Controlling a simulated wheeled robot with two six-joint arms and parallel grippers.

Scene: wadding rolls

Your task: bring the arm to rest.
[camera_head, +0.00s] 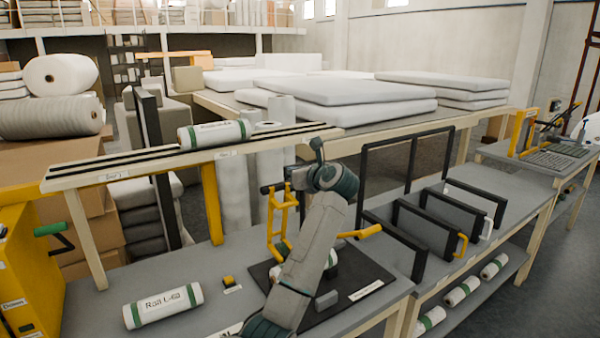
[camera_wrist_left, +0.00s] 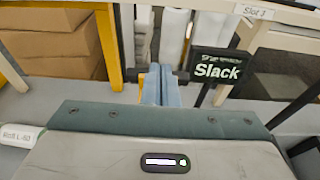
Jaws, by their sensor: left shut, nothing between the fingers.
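My left arm rises from the bottom middle of the head view over the workbench. Its left gripper (camera_head: 268,189) points left, just above a yellow stand (camera_head: 280,225); I cannot tell whether they touch. In the left wrist view the two blue-grey fingers (camera_wrist_left: 161,82) are together, with nothing between them. A dark display reading "Slack" (camera_wrist_left: 217,68) shows beyond the fingers to the right. My right gripper is not in view.
A labelled white roll with green bands (camera_head: 163,305) lies on the bench at left. Another roll (camera_head: 214,134) lies on the raised rail (camera_head: 110,166). A black mat (camera_head: 375,280) lies under my arm, with a partly hidden white roll. Black dividers (camera_head: 425,230) stand at right.

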